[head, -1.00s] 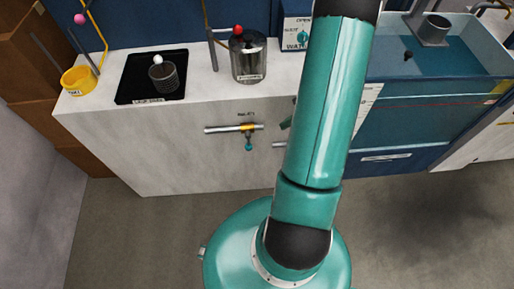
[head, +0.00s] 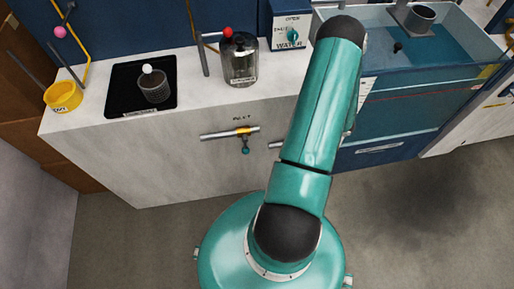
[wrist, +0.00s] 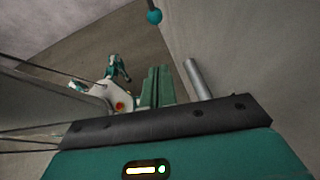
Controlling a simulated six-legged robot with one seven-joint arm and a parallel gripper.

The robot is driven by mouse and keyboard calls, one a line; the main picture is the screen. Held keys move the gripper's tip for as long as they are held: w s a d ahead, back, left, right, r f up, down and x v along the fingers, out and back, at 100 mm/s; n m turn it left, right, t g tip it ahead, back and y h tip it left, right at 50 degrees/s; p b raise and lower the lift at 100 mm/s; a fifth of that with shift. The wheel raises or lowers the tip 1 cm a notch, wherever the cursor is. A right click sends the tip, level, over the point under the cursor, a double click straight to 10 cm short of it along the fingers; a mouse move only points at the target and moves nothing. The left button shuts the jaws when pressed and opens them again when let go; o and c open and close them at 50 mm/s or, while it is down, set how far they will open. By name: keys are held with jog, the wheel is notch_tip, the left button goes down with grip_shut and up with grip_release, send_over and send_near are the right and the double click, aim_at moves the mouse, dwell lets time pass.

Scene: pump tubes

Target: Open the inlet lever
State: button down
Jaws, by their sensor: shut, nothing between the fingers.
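The inlet lever (head: 245,150) is a short stem with a teal ball at its lower end. It hangs down from the yellow valve (head: 243,131) on a grey pipe, on the front of the white counter under the INLET label. In the wrist view the lever's teal ball (wrist: 154,16) shows at the top. My gripper (wrist: 158,86) is shut and empty, with its green fingers below the ball in that picture and apart from it. My gripper is hidden behind my arm in the head view.
A grey pipe end (wrist: 198,79) stands close to the right of my fingers. On the counter are a yellow bowl (head: 62,96), a black tray (head: 118,92) with a dark cup, a metal canister (head: 240,62) and a water box (head: 290,32). A water tank (head: 420,100) stands to the right.

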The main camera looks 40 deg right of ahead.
aim_at(245, 145)
jog(key=w+a+r+x, duration=0.1)
jog(key=r+x, duration=0.1)
jog(key=x, duration=1)
jog(key=shift+w+a, duration=0.3)
jog(key=shift+f, duration=0.15)
